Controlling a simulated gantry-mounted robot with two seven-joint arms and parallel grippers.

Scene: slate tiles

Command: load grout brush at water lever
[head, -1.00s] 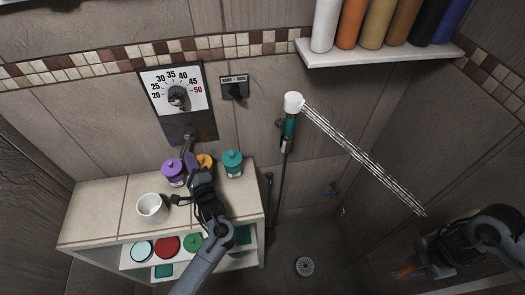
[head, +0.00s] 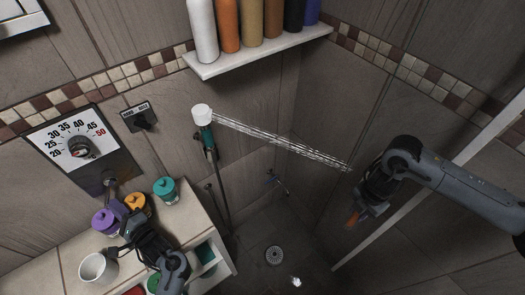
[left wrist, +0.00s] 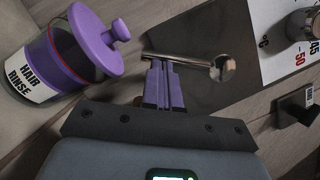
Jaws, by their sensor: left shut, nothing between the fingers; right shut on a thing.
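The metal water lever (head: 110,182) sticks out below the temperature dial; in the left wrist view the lever (left wrist: 190,61) crosses just at my fingertips. My left gripper (head: 119,207) is shut and empty there, its purple fingers (left wrist: 163,85) touching or almost touching the lever; I cannot tell which. My right gripper (head: 358,208) is shut on a small orange thing (head: 352,219), probably the grout brush, mostly hidden by the gripper. Water runs from the white shower head (head: 202,115) rightward, its visible stream (head: 285,145) ending near my right gripper.
A purple hair rinse jar (left wrist: 90,45) stands close to my left fingers. An orange jar (head: 137,203), a teal jar (head: 165,190) and a white cup (head: 97,268) share the counter. A shelf (head: 255,52) holds several bottles.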

